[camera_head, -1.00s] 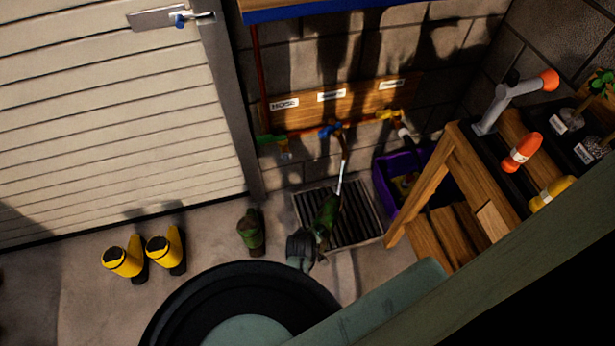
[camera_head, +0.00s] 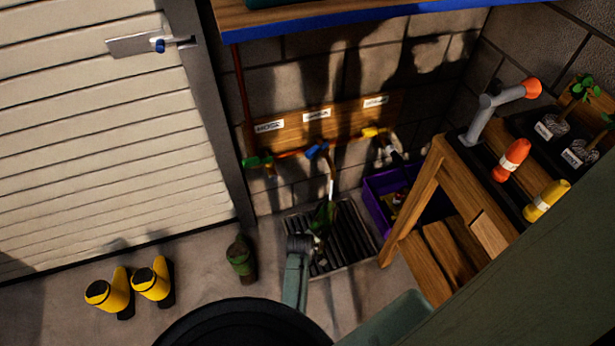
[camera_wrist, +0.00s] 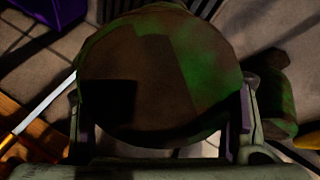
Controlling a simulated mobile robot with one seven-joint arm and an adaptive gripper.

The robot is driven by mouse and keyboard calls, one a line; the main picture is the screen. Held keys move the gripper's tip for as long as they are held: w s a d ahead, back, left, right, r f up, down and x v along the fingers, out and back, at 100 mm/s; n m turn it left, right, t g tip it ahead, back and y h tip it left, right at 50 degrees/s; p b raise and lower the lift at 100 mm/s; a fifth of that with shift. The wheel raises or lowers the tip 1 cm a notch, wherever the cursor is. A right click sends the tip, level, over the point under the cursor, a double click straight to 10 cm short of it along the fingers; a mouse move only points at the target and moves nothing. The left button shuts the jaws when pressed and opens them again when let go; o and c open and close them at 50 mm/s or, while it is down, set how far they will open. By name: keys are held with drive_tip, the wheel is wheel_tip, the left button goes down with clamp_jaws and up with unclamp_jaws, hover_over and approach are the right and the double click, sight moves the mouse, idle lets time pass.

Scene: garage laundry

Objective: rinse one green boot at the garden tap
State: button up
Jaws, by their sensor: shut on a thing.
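My gripper (camera_head: 306,242) is shut on one green boot (camera_head: 322,218), held above the floor grate below the blue-handled tap (camera_head: 317,150). In the wrist view the boot (camera_wrist: 160,70), brown with green patches, fills the space between the fingers. A thin pale stream (camera_head: 331,190) runs down from the blue tap towards the boot; I cannot tell whether it touches it. The other green boot (camera_head: 241,260) stands upright on the floor, left of the grate.
The dark slatted grate (camera_head: 348,250) lies under the taps. A green tap (camera_head: 258,162) and a yellow tap (camera_head: 374,132) flank the blue one. A purple crate (camera_head: 377,205) and wooden bench (camera_head: 425,195) stand right. Yellow boots (camera_head: 112,295) stand left by the door.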

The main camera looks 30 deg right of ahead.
drive_tip(key=b, duration=0.3)
hover_over(313, 226)
drive_tip(key=s+a, duration=0.2)
drive_tip(key=shift+s+d+f, duration=0.2)
drive_tip(key=shift+f, duration=0.35)
drive_tip(key=shift+s+d, duration=0.4)
drive_tip(key=shift+s, duration=0.05)
drive_tip(key=shift+w+a, duration=0.1)
drive_tip(key=shift+w+a, duration=0.35)
